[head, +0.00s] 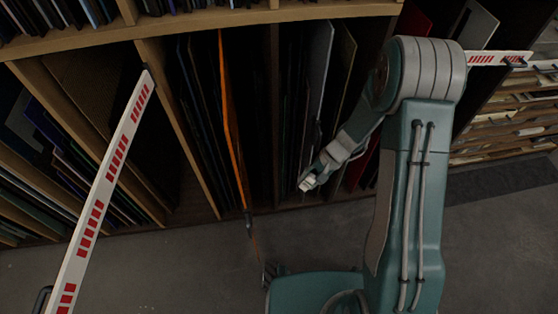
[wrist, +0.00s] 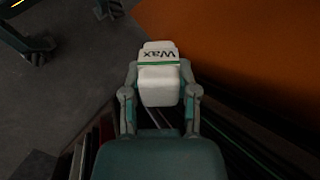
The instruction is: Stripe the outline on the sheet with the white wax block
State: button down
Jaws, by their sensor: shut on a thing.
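The white wax block (wrist: 160,86), with a green line and the word "Wax", is between the fingers of my gripper (wrist: 159,76) in the wrist view. My gripper is shut on it. In the head view my gripper (head: 309,182) is small, in front of the rack's open slots. The orange sheet (wrist: 232,42) fills the upper right of the wrist view, beyond and to the right of the block. In the head view the sheet (head: 229,110) stands nearly edge-on in a slot, left of my gripper. The block appears apart from it. I cannot make out an outline or stripes.
A white bar with red marks (head: 103,190) slants across the left. Shelves with pale stacks (head: 505,125) stand at right. Grey floor (head: 150,265) is open in front.

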jog(key=a+r+m+y, duration=0.1)
jog(key=a+r+y, duration=0.1)
jog(key=a+r, duration=0.2)
jog(key=s+a+r+m+y, duration=0.1)
jog(key=a+r, duration=0.4)
jog(key=a, duration=0.5)
jog(key=shift+s+a+y, duration=0.15)
jog(key=shift+s+y, duration=0.15)
jog(key=shift+y, duration=0.4)
jog(key=shift+s+a, duration=0.1)
jog(key=shift+a, duration=0.3)
jog(key=w, duration=0.2)
jog(key=w+a, duration=0.1)
jog(key=w, duration=0.1)
jog(key=shift+s, duration=0.15)
jog(key=shift+s+d, duration=0.25)
jog(key=shift+s, duration=0.7)
jog(key=shift+s+d, duration=0.2)
jog(key=shift+s, duration=0.75)
